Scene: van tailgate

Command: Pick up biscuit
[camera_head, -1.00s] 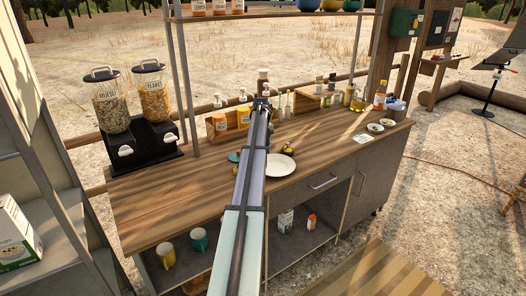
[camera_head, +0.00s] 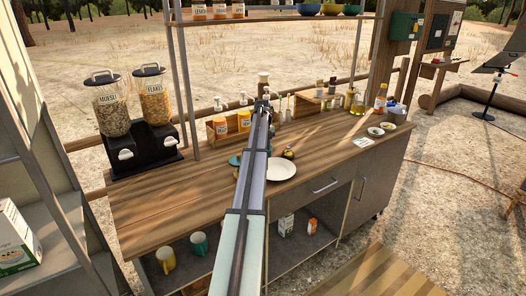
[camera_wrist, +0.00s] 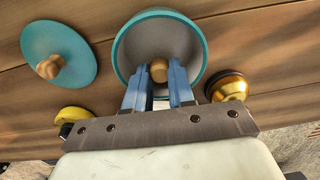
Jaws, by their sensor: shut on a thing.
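My gripper (camera_wrist: 159,84) reaches down into a round jar or bowl with a teal rim (camera_wrist: 197,33) and a grey inside. Its two blue fingers are shut on a small round tan biscuit (camera_wrist: 159,70), which shows between the fingertips. The fingers hide part of the biscuit, and I cannot tell whether it touches the bottom. In the head view my arm stretches out over the wooden counter (camera_head: 160,205) and hides the biscuit and most of the container.
A teal lid with a wooden knob (camera_wrist: 60,55) lies left of the container. A gold and black object (camera_wrist: 227,87) is close on the right, a yellow thing (camera_wrist: 72,115) at lower left. A white plate (camera_head: 282,169) lies right of my arm; two cereal dispensers (camera_head: 135,115) stand at left.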

